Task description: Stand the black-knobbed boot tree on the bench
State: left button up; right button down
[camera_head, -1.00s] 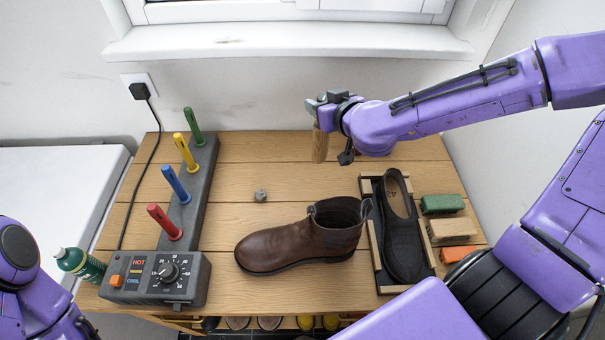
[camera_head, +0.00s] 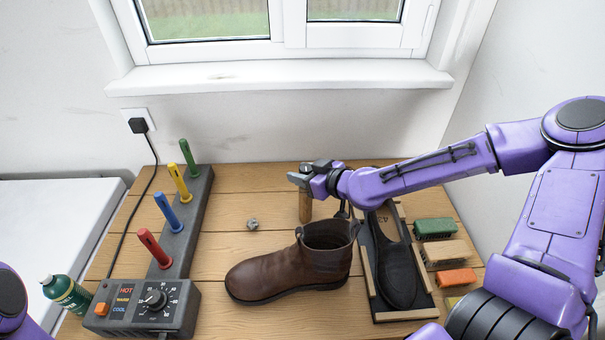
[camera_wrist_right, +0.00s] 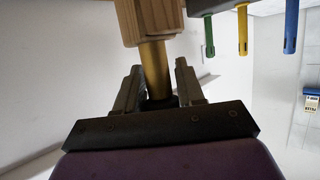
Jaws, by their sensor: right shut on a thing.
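My right gripper (camera_head: 306,181) is shut on the black knob end of the boot tree (camera_head: 305,207), over the back middle of the wooden bench (camera_head: 228,240). The pale wooden part of the tree hangs straight down below the jaws, about upright. Whether its lower end touches the bench or stays just above it, I cannot tell. In the right wrist view, the tree's wooden block (camera_wrist_right: 150,20) and brass rod (camera_wrist_right: 155,68) lead to a dark knob (camera_wrist_right: 158,103) between the jaws. My left gripper is out of view.
A brown boot (camera_head: 290,268) stands in front of the tree. A dark shoe (camera_head: 391,262) lies in a tray (camera_head: 427,300) to the right, beside several brushes (camera_head: 443,253). A small grey lump (camera_head: 252,224) lies left of the tree. A dryer with coloured pegs (camera_head: 185,231) stands left.

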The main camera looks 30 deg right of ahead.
jog(key=shift+w+f, duration=0.15)
jog(key=c, duration=1.1)
grip_release()
jog(key=shift+w+f, duration=0.1)
jog(key=shift+f, duration=0.1)
jog(key=o, duration=0.4)
jog(key=shift+a+r, duration=0.1)
jog(key=shift+r, duration=0.1)
jog(key=shift+s, duration=0.2)
